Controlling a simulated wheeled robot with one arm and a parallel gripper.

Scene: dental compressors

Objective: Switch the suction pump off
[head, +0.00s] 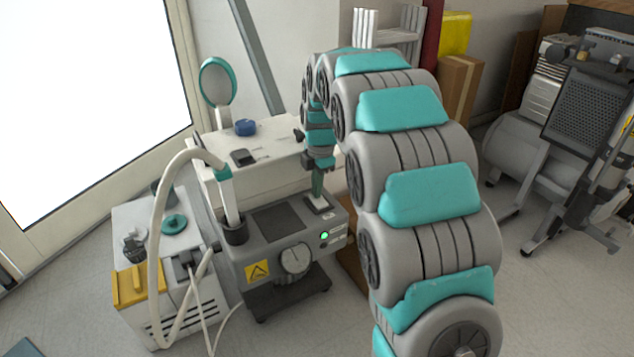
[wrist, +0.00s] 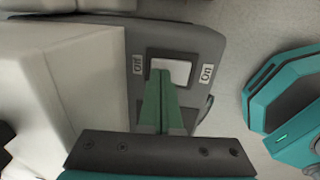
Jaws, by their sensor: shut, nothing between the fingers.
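The suction pump (head: 265,262) is a dark grey box with a round gauge, a yellow warning label and a lit green light (head: 324,236) on its front. Its white rocker switch (wrist: 180,70) sits on top near the right end, between an "Off" label (wrist: 138,64) on the left and an "On" label (wrist: 206,74) on the right in the wrist view. My gripper (head: 317,196) is shut and empty, pointing down at the switch. In the wrist view its green fingertips (wrist: 161,74) overlap the switch's left part, towards "Off". I cannot tell whether they touch it.
A white hose (head: 160,220) arches from the pump's holder to the left. A white unit (head: 265,160) with a blue knob stands close behind the pump. Another white machine (head: 190,295) stands at left. Floor in front is clear.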

